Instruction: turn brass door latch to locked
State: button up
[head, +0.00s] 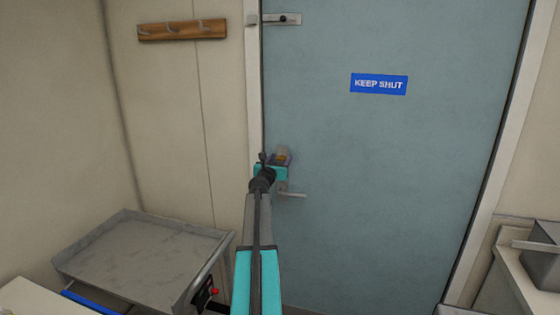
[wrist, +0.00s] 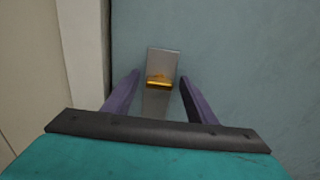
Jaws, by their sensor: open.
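The brass door latch (wrist: 159,83) shows in the wrist view as a small yellow bar lying roughly level across a grey plate (wrist: 163,60) on the door. In the head view the latch (head: 281,157) is a small brass patch, partly hidden by my gripper. My gripper (wrist: 158,84) is open, with one purple finger on each side of the latch and gaps on both sides. I cannot tell how far the fingertips are from the door. In the head view my gripper (head: 279,158) is at the door's left edge, above the lever handle (head: 291,194).
The blue-grey door (head: 400,190) is closed and carries a "KEEP SHUT" sign (head: 379,84). A metal bolt (head: 282,19) sits at its top left. A grey tray-topped unit (head: 140,250) stands at lower left. A wooden hook rail (head: 182,30) is on the wall.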

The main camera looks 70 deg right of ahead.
jog(key=shift+c, duration=0.3)
jog(key=c, duration=1)
jog(key=shift+f+m+b, duration=0.1)
jog(key=shift+m+b, duration=0.2)
jog(key=shift+b, duration=0.2)
jog(key=m+b, duration=0.2)
jog(key=shift+f+b, duration=0.15)
jog(key=shift+b, duration=0.2)
jog(key=m+b, duration=0.6)
jog(key=shift+s+f, duration=0.1)
jog(key=shift+s, duration=0.1)
jog(key=m+b, duration=0.9)
jog(key=b, duration=0.1)
jog(key=shift+s, duration=0.1)
jog(key=shift+m, duration=0.3)
